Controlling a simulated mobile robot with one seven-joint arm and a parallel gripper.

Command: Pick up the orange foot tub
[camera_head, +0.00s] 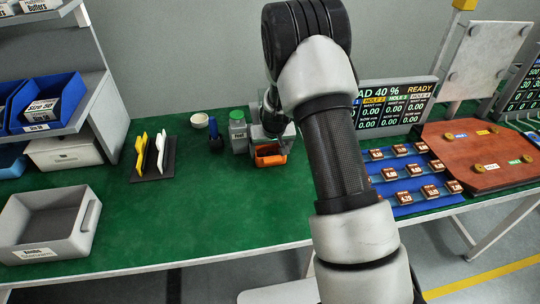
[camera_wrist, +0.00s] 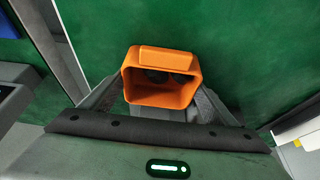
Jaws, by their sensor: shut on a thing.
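The orange foot tub (camera_head: 270,158) is a small open box over the green table, near the back. In the wrist view the tub (camera_wrist: 160,98) sits between the two fingers, with dark round shapes inside it. My gripper (camera_head: 269,143) is shut on the tub from behind and above. In the wrist view my gripper (camera_wrist: 160,88) has a finger against each side of it. I cannot tell whether the tub touches the table.
A grey bottle with a green cap (camera_head: 238,132) stands close to the left of my gripper. A dark blue-topped bottle (camera_head: 215,133) and a white round container (camera_head: 199,120) stand further left. A blue mat (camera_head: 420,200) with several small blocks lies to the right. The table front is clear.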

